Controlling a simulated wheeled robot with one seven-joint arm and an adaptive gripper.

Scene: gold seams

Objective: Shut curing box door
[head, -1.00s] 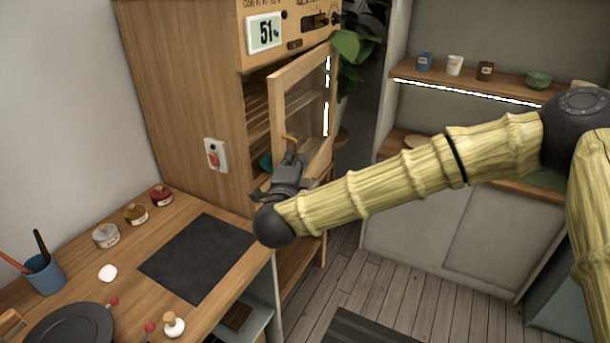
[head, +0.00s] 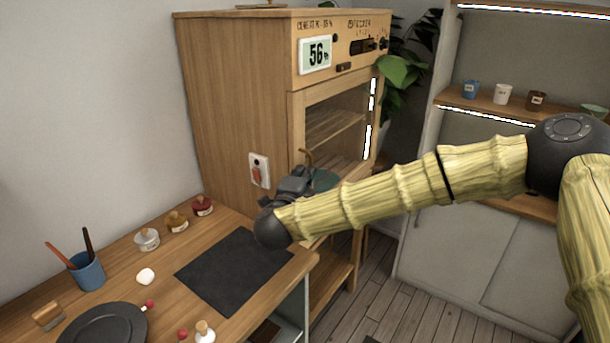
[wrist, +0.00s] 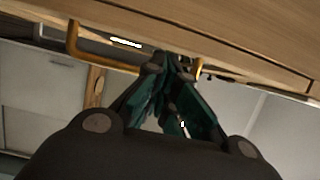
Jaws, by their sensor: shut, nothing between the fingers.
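The curing box (head: 228,110) is a tall wooden cabinet beside the bench. Its glass-paned door (head: 297,125) sits in line with the box front, with no clear gap showing in the head view. I cannot tell whether it is fully closed. A brass handle (head: 307,157) shows just above my gripper (head: 299,176). In the wrist view the handle (wrist: 90,58) runs below the wooden door face (wrist: 215,35). My gripper's teal fingers (wrist: 173,68) are together and empty, close to the door face. Contact is unclear. The arm covers the lower door.
The bench with a dark mat (head: 235,270), small jars (head: 176,222), a blue cup (head: 87,271) and a dark plate (head: 105,325) is at left. A plant (head: 400,70) stands behind the box. Shelves (head: 520,106) stand at right. Floor (head: 375,290) shows between.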

